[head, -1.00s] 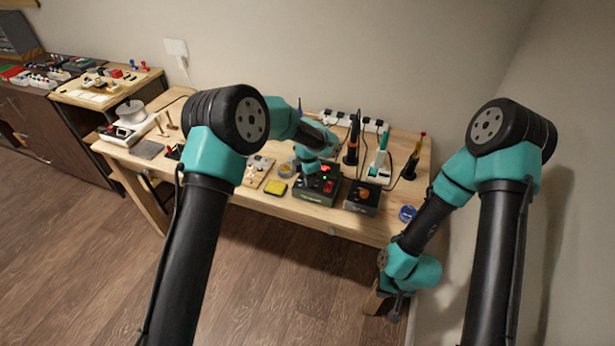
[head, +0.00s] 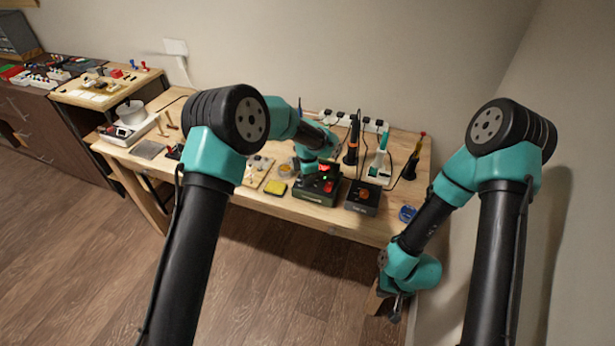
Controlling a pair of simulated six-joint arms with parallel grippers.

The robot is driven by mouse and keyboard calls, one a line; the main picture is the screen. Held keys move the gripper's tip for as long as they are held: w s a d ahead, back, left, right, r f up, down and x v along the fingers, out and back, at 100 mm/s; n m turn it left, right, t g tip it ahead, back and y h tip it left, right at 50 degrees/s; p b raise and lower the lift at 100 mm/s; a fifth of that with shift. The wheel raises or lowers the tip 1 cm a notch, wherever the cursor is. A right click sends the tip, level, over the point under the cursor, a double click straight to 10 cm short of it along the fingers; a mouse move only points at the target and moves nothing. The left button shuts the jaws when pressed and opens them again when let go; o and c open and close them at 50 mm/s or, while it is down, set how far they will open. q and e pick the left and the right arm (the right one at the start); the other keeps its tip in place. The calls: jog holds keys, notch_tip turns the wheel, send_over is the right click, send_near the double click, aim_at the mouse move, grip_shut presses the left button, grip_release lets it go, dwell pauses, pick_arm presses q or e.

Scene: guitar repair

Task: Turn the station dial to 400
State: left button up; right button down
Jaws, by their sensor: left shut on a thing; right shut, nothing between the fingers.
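The soldering station (head: 318,193) is a dark green box with a small lit green and red display and a red part on its front, on the right half of the workbench. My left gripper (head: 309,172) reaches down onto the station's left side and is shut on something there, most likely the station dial. The dial itself is hidden by my gripper, and the display's number is too small to read. My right gripper (head: 394,310) is shut and empty, low in front of the bench's right end, away from the station.
A dark box with an orange round part (head: 363,196) stands right of the station. A yellow sponge (head: 276,188) lies to the left. A blue roll (head: 407,213) lies at the right edge.

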pick_arm(q)
jog(key=m, duration=0.9)
jog(key=shift+m, duration=0.4)
jog(key=m, duration=0.4)
jog(key=shift+m, duration=0.3)
jog(key=m, duration=0.4)
jog(key=shift+m, duration=0.3)
jog(key=m, duration=1.3)
jog(key=shift+m, duration=0.3)
jog(key=m, duration=0.5)
